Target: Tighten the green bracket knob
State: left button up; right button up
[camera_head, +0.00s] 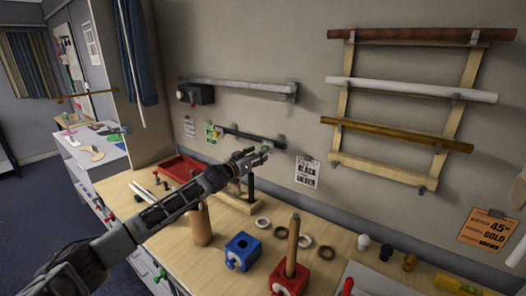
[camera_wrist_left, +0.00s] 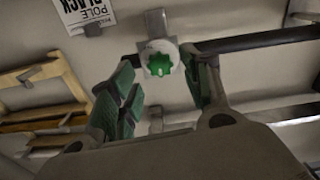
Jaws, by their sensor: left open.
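The green bracket knob (camera_wrist_left: 158,64) shows in the left wrist view as a lobed green knob on a pale round base, on a grey wall bracket (camera_wrist_left: 155,24). A black pole (camera_wrist_left: 262,40) runs to the right from beside this bracket. In the head view the black pole (camera_head: 243,136) is on the wall, with a bracket at its right end (camera_head: 280,142); I cannot make out the knob there. My left gripper (camera_head: 264,152) is open near that end. In the wrist view its fingers (camera_wrist_left: 163,88) stand either side of the knob's line, apart from it as far as I can tell. My right gripper is out of view.
A silver pole (camera_head: 240,86) hangs above, and a wooden rack of poles (camera_head: 345,100) is at right. Below my arm, the wooden table (camera_head: 195,262) holds a red tray (camera_head: 180,168), a blue block (camera_head: 242,246), a red block with a peg (camera_head: 293,246) and several rings.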

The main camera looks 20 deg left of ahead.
pick_arm(q)
jog(key=shift+p+x, duration=0.4)
jog(key=shift+x, duration=1.75)
jog(key=shift+c, duration=0.8)
jog(key=c, duration=0.9)
